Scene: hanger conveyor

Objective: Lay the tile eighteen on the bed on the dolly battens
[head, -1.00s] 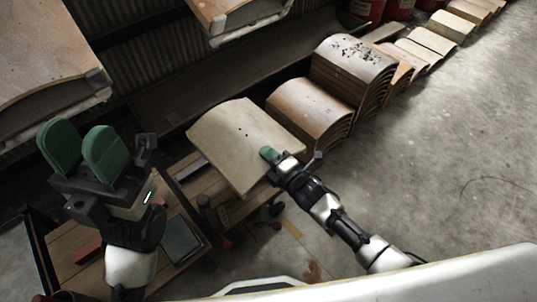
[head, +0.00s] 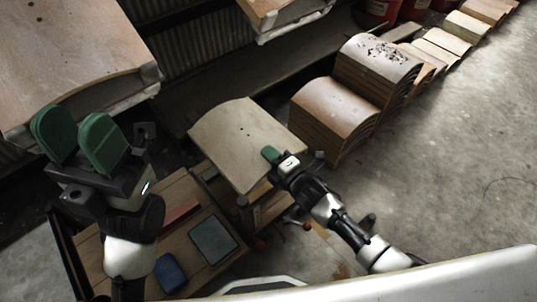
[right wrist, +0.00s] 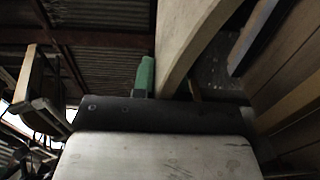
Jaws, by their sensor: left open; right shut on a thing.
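A pale, gently curved tile (head: 246,143), which I take for tile eighteen, is held near its right edge by my right gripper (head: 272,157). In the right wrist view the tile (right wrist: 184,40) stands beside a green finger pad; the other finger is hidden. No number is readable on it. My left gripper (head: 77,138) is open and empty at the left, its two green pads apart. A wooden trolley top (head: 182,235) lies below and left of the tile. I cannot tell which surface is the dolly's bed.
Stacks of curved brown tiles (head: 335,108) stand right of the held tile, with more (head: 377,62) behind. Large tiles on hangers (head: 70,45) hang at upper left. A blue-grey flat piece (head: 213,239) lies on the trolley. Concrete floor (head: 455,170) is clear at right.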

